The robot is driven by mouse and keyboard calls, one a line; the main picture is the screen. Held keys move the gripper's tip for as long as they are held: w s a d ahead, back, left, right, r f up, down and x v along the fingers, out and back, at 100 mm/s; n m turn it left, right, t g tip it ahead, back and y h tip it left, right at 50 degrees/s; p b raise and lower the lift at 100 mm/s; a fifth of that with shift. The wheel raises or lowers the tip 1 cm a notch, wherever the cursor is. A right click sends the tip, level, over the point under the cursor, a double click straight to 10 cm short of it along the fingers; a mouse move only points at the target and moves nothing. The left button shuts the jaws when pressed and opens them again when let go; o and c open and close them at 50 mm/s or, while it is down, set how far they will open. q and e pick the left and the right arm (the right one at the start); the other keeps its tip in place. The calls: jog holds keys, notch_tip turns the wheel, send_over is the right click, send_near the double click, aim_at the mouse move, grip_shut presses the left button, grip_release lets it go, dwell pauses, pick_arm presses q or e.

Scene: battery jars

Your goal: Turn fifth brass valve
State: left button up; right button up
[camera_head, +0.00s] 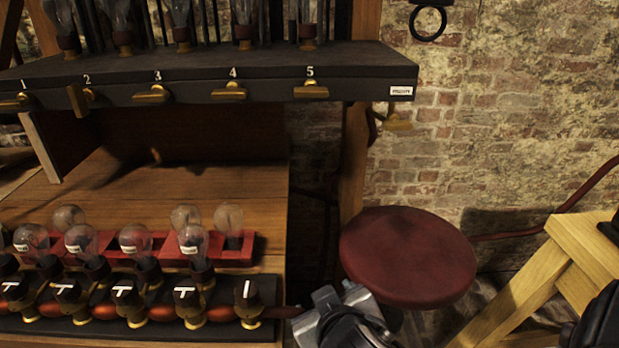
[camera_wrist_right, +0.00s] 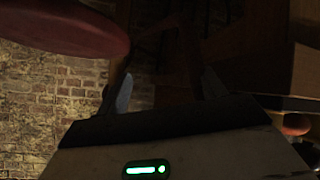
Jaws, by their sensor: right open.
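The fifth brass valve (camera_head: 310,90) sits under the white number 5 on the front edge of the dark shelf, with its handle lying crosswise. Brass valves 1 (camera_head: 18,101), 3 (camera_head: 153,94) and 4 (camera_head: 229,91) also have crosswise handles, while valve 2 (camera_head: 78,98) has its handle hanging down. My right gripper (camera_head: 335,305) is low in the head view, well below the fifth valve and left of the stool. In the wrist view its two fingers (camera_wrist_right: 168,92) are apart with nothing between them. My left gripper is not in view.
A round red stool (camera_head: 408,257) stands right of the bench, also in the wrist view (camera_wrist_right: 62,30). The wooden bench (camera_head: 190,190) bears bulbs and black knobs with white marks (camera_head: 248,291). A wooden trestle (camera_head: 560,270) stands at right. The brick wall is behind.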

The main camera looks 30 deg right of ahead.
jog(key=w+r+m+t+h, duration=0.35)
jog(key=r+t, duration=0.25)
jog(key=r, duration=0.8)
jog(key=m+t+h, duration=0.2)
jog(key=t+h, duration=0.2)
send_near(312, 95)
jog(key=v, duration=0.5)
jog(key=shift+g, duration=0.3)
jog(key=x, duration=0.7)
jog(key=b+x, duration=0.1)
jog(key=x, duration=0.2)
jog(key=shift+w+r, duration=0.2)
jog(key=shift+r, duration=0.35)
jog(key=p+x, duration=0.1)
jog(key=x, duration=0.3)
jog(key=shift+f, duration=0.1)
jog(key=shift+w+d, duration=0.4)
jog(key=shift+w, duration=0.15)
jog(key=c, duration=1)
